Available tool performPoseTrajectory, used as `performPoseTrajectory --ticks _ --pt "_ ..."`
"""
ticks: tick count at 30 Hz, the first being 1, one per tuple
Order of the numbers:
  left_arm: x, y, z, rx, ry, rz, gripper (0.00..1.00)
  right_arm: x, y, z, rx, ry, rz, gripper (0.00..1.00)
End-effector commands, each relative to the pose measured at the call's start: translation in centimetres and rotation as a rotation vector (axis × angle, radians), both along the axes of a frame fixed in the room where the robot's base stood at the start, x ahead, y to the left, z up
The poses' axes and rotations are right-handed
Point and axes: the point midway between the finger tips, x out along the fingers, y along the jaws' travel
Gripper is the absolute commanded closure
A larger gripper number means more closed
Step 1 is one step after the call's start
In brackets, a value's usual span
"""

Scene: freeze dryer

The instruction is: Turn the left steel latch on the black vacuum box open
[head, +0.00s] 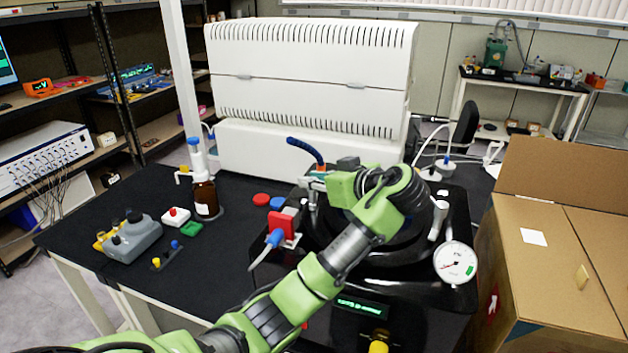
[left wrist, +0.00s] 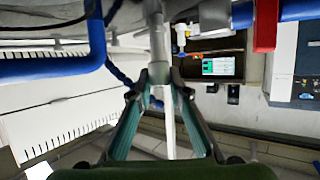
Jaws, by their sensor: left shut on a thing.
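The black vacuum box (head: 462,215) stands on the dark bench, with my left arm across its front and hiding part of it. Its left steel latch (head: 312,197) is at the left side of the round lid, mostly covered by my left gripper (head: 317,180). In the left wrist view the latch (left wrist: 157,45) is a pale metal bar, and the fingertips of my gripper (left wrist: 160,78) are closed around it. The right latch (head: 438,220) stands clear on the other side of the lid. My right gripper is not in view.
A pressure gauge (head: 455,262) sits at the box's right front. A red valve block (head: 282,228) and blue curved hose (head: 303,149) are close to my gripper. A brown bottle (head: 205,198) stands left. An open cardboard box (head: 530,260) is at right, a white machine (head: 310,70) behind.

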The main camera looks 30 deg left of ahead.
Motion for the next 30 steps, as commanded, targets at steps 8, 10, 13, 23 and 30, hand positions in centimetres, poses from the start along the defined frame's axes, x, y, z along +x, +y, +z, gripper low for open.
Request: performPoseTrajectory --ticks 8,10,13,23,30 --pt "-0.1 0.1 -0.3 -0.003 0.006 0.003 0.65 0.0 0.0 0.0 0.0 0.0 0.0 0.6" --pt "-0.1 0.1 -0.3 -0.003 0.005 0.002 0.65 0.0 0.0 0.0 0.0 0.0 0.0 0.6" --pt "0.0 0.1 -0.2 -0.002 0.003 0.001 0.65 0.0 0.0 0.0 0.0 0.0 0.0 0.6" --pt "-0.4 -1.4 0.5 -0.002 -0.001 -0.004 0.65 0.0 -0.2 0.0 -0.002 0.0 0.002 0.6" --pt "-1.8 -5.6 2.1 -0.008 0.001 -0.004 0.65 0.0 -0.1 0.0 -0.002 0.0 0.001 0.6"
